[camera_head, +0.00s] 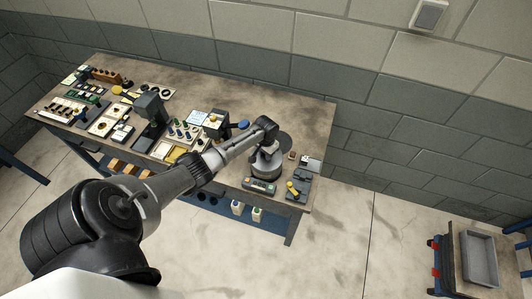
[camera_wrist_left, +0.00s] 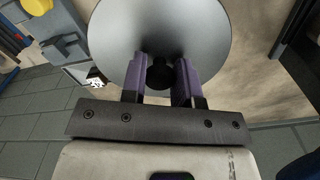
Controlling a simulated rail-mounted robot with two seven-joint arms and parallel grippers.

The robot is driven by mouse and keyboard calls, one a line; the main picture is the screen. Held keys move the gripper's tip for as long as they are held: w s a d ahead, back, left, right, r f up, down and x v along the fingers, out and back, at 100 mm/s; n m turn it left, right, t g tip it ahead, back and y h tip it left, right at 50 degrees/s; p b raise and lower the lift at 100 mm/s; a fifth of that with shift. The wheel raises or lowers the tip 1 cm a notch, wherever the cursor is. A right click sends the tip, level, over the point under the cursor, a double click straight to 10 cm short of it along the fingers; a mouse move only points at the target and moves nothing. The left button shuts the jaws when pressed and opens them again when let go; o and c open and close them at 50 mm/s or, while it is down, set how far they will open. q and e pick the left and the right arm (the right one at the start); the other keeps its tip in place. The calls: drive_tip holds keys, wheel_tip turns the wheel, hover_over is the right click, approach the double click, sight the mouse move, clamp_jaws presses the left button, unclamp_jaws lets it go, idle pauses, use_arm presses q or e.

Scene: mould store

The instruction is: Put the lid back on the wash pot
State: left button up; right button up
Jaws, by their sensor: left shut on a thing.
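My left gripper (camera_head: 268,148) is over the right part of the workbench. In the left wrist view its two purple fingers (camera_wrist_left: 160,78) are shut on the black knob of a round grey metal lid (camera_wrist_left: 160,28). I cannot tell whether lid and pot touch. My right gripper is in neither view.
The workbench (camera_head: 318,120) is crowded to the left with trays, small parts and a dark upright device (camera_head: 150,108). A block wall stands behind.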

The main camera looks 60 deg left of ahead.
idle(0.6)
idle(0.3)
use_arm(q)
drive_tip(key=o, duration=1.5)
drive_tip(key=shift+o, duration=0.2)
drive_tip(key=shift+r+p, duration=0.1)
drive_tip(key=shift+p, duration=0.25)
drive_tip(key=shift+r+p, duration=1.7)
drive_tip(key=shift+p, duration=0.15)
drive_tip(key=shift+r+p, duration=1.7)
drive_tip(key=shift+p, duration=0.1)
